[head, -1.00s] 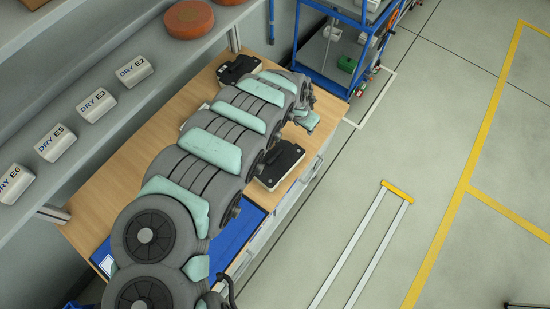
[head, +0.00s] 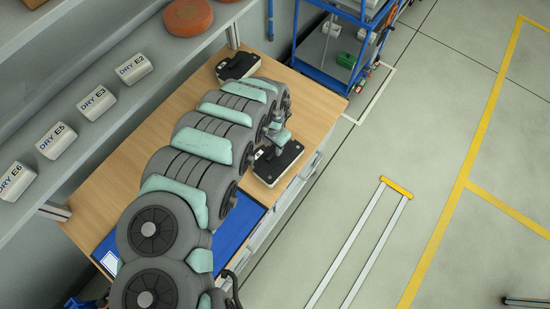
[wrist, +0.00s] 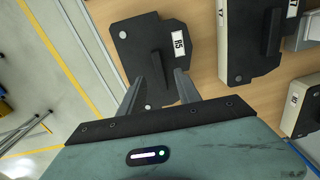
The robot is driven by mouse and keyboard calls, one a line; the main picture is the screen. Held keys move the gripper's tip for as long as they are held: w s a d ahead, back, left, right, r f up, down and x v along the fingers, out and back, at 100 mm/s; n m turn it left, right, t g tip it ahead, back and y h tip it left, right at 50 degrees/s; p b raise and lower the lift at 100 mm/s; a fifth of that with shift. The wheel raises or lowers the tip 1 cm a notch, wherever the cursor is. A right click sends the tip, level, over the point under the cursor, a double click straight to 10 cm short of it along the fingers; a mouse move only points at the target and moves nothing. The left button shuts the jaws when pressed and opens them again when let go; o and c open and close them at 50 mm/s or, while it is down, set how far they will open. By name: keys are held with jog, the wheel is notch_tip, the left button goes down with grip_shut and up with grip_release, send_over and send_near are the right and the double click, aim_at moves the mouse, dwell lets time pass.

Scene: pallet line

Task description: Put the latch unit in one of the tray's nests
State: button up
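A dark, flat unit with a raised bar and a white tag (wrist: 179,39) lies on the wooden bench in the wrist view. Other dark units with tags, one upper right (wrist: 249,42) and one at the right edge (wrist: 303,105), lie beside it. My gripper (wrist: 160,80) is open, its two fingers apart, pointing at the first unit and empty between them. In the head view my gripper (head: 270,148) is over or by a black unit (head: 284,166) near the bench's front edge. I cannot tell which unit is the latch unit. No nested tray is clearly recognisable.
Another black unit (head: 238,65) lies at the bench's far end. A blue flat panel (head: 231,240) lies on the near bench (head: 103,206), partly hidden by my arm. A shelf holds DRY-labelled blocks (head: 96,103). A blue rack (head: 345,45) stands beyond the bench.

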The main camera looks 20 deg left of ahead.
aim_at(273, 153)
notch_tip(273, 153, down, 3)
jog(key=shift+w+d, duration=0.1)
jog(key=shift+d, duration=0.05)
jog(key=shift+f, duration=0.7)
grip_shut()
dwell(1.0)
